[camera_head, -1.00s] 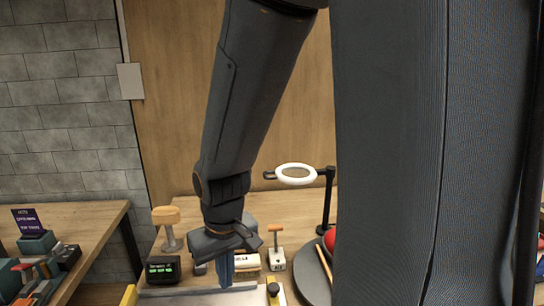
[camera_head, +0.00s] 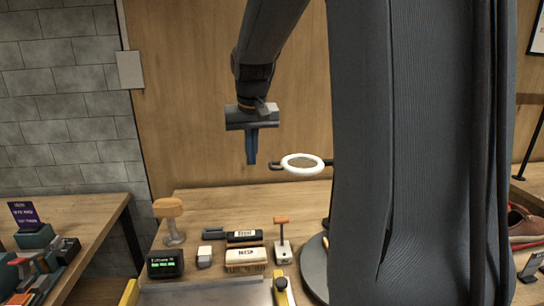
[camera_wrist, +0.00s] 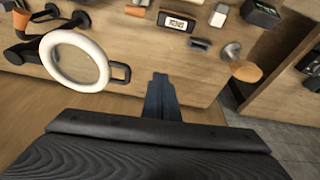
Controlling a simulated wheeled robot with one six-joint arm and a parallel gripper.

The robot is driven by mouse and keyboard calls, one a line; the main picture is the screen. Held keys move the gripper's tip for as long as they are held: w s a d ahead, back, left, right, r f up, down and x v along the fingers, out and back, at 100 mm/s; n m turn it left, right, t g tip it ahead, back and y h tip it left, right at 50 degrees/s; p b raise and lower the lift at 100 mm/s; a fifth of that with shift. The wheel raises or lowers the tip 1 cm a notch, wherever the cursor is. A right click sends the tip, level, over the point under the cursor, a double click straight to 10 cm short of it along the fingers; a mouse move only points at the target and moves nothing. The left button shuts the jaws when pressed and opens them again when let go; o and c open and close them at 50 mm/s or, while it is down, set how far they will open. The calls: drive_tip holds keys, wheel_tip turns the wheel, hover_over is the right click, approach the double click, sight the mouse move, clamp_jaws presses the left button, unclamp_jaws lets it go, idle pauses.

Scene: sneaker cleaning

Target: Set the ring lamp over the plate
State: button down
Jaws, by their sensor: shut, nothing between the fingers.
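The white ring lamp (camera_head: 302,173) is held level on a dark arm, with a small dark handle (camera_head: 275,166) on its left side. In the wrist view the ring lamp (camera_wrist: 103,70) is at the upper left, its handle (camera_wrist: 121,73) pointing right. A dark round plate (camera_head: 313,278) lies on the table below the lamp, largely hidden behind my own column. My gripper (camera_head: 251,161) is shut and empty, pointing down, just left of the handle and apart from it. Its fingers (camera_wrist: 161,83) show at the middle of the wrist view.
On the table stand an orange-topped mushroom-shaped stand (camera_head: 170,215), a timer with green digits (camera_head: 166,264), labelled brushes (camera_head: 245,257) and an orange-handled tool (camera_head: 282,240). A metal tray (camera_head: 205,293) is at the front. A sneaker (camera_head: 522,228) is at the far right.

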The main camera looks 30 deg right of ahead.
drive_tip(key=w+d+r+m+h, duration=0.1)
drive_tip(key=w+d+r+m, duration=0.1)
drive_tip(key=d+r, duration=0.6)
drive_tip(key=shift+w+d+r+t+b, duration=0.3)
drive_tip(key=shift+w+d+b, duration=0.05)
drive_tip(key=shift+w+d, duration=0.3)
wheel_tip(320, 180, down, 11)
drive_tip(key=p, duration=0.4)
drive_tip(key=shift+s+a, duration=0.1)
drive_tip(key=shift+a, duration=0.1)
